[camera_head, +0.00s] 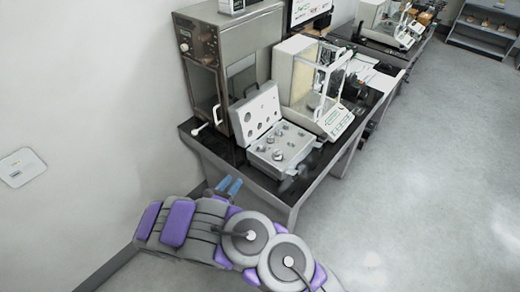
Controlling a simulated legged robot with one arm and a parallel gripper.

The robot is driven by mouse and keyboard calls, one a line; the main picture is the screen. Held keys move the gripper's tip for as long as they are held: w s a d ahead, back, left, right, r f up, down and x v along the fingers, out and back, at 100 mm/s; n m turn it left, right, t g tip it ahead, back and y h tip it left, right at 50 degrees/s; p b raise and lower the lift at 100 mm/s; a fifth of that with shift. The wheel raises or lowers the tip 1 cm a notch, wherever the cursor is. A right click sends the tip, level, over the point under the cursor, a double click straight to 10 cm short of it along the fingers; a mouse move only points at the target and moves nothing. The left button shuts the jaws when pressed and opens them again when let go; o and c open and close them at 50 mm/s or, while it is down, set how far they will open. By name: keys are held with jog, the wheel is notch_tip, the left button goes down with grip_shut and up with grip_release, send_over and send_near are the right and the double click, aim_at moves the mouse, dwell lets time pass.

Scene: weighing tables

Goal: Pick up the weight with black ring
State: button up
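An open light-grey weight case (262,153) sits near the front of the black-topped table, with its lid (257,112) raised at the back. Several small metal weights (278,156) stand in its holes. They are too small here to tell which one has a black ring. My gripper (228,186) has two blue fingers slightly apart, with nothing between them. It is in front of and below the case, to its left, near the table's front edge.
A metal oven (205,72) stands behind the case at the left. A glass-walled balance (318,88) stands to the right. The black table (212,142) has little bare top. A second table with another balance (385,22) is farther back. Grey floor (430,170) at right is clear.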

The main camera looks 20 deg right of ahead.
jog(key=b, duration=0.3)
send_near(257, 150)
jog(key=x, duration=0.2)
jog(key=shift+b+x, duration=0.5)
jog(key=shift+x, duration=2.55)
jog(key=shift+r, duration=0.1)
grip_shut()
